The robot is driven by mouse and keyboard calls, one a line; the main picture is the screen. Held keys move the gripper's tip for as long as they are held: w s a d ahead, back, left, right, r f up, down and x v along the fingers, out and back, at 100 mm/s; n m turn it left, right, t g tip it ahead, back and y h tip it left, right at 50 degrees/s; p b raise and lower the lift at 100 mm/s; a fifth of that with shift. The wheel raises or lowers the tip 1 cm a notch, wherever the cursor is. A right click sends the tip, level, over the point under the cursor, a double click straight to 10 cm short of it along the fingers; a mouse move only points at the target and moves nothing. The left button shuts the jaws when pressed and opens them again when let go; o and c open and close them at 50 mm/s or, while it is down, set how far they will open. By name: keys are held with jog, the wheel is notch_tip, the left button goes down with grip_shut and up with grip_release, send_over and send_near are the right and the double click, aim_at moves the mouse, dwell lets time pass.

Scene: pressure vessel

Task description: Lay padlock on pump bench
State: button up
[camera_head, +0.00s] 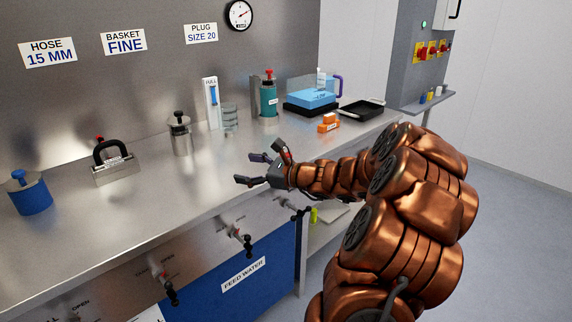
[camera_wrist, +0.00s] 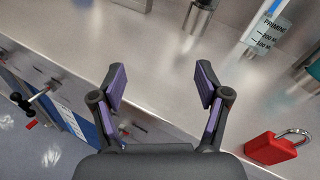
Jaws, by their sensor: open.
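The padlock (camera_wrist: 270,149) has a red body and a silver shackle. In the wrist view it rests on a pale steel surface at the lower right, outside my fingers and apart from them. In the head view a small red patch (camera_head: 287,157) shows against my wrist and appears to be the padlock, mostly hidden. The pump bench (camera_head: 120,215) is the long steel counter along the wall. My gripper (camera_head: 245,169) hovers over its front part, fingers spread and empty. In the wrist view the gap between the fingers (camera_wrist: 160,75) shows only bare bench top.
A metal canister (camera_head: 181,137), a glass beaker (camera_head: 230,120) and a teal bottle (camera_head: 269,98) stand toward the back. A black-handled block (camera_head: 113,172) and a blue pot (camera_head: 30,195) stand at left. Orange blocks (camera_head: 328,123) and a black tray (camera_head: 361,108) sit right. Valve handles (camera_head: 240,238) stick out below the front edge.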

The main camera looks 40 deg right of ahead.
jog(key=s+d+f+m+t+h, duration=0.1)
jog(key=s+d+m+h, duration=0.2)
jog(key=d, duration=0.5)
jog(key=s+d+f+m+t+h, duration=0.1)
jog(key=d+f+m+h, duration=0.2)
jog(key=d, duration=0.6)
jog(key=shift+m, duration=0.7)
jog(key=w, duration=0.6)
jog(key=shift+w+d, duration=0.1)
jog(key=shift+w, duration=0.65)
jog(key=shift+r, duration=0.1)
grip_shut()
